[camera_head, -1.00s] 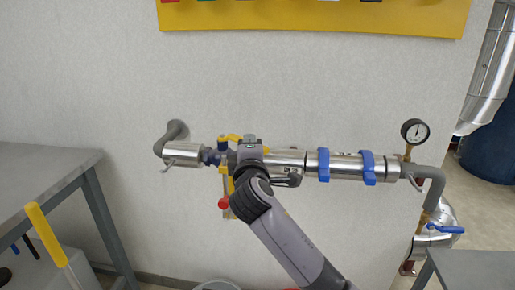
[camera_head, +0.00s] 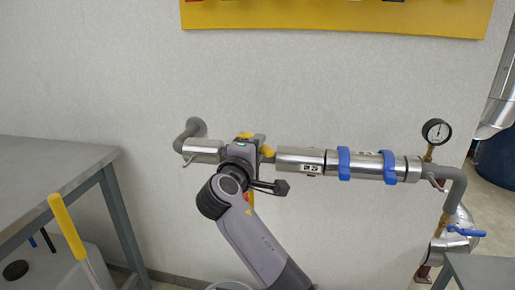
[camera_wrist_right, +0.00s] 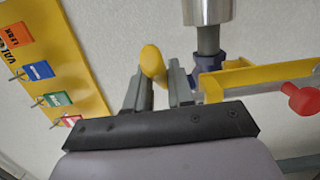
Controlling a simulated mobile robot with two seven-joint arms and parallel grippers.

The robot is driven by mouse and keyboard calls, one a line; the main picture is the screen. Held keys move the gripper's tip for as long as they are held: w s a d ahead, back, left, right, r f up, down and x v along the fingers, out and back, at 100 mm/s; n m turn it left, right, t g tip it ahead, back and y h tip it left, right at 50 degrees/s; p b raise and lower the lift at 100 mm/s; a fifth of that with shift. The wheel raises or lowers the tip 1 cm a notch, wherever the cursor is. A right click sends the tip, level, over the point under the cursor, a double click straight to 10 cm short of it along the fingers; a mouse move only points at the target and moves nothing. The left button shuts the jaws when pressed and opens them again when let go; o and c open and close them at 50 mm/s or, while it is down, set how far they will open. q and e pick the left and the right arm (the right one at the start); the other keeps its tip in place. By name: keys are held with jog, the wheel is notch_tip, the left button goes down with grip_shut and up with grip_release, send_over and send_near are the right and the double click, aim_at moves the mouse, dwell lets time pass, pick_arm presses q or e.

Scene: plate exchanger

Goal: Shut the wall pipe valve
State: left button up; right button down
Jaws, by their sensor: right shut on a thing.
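The wall pipe valve has a blue body (camera_wrist_right: 206,65) beside a silver pipe sleeve (camera_wrist_right: 208,10) in the right wrist view. A yellow handle with a rounded end (camera_wrist_right: 152,62) sits between the fingers of my right gripper (camera_wrist_right: 158,88), which is shut on it. In the head view my right gripper (camera_head: 241,147) covers most of the valve, with yellow parts (camera_head: 268,152) showing around it. A yellow bar (camera_wrist_right: 255,76) and a red knob (camera_wrist_right: 304,99) extend to the right in the wrist view. My left gripper is not in view.
The silver pipe (camera_head: 300,160) with blue clamps (camera_head: 344,164) runs right to a gauge (camera_head: 436,131) and a blue-handled valve (camera_head: 466,231). A grey table (camera_head: 50,170) stands left. A yellow board (camera_head: 340,15) hangs above.

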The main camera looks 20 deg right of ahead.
jog(key=c, duration=1.1)
grip_release()
jog(key=shift+o, duration=0.2)
jog(key=v, duration=0.7)
jog(key=shift+b, duration=0.3)
jog(key=shift+a, duration=0.1)
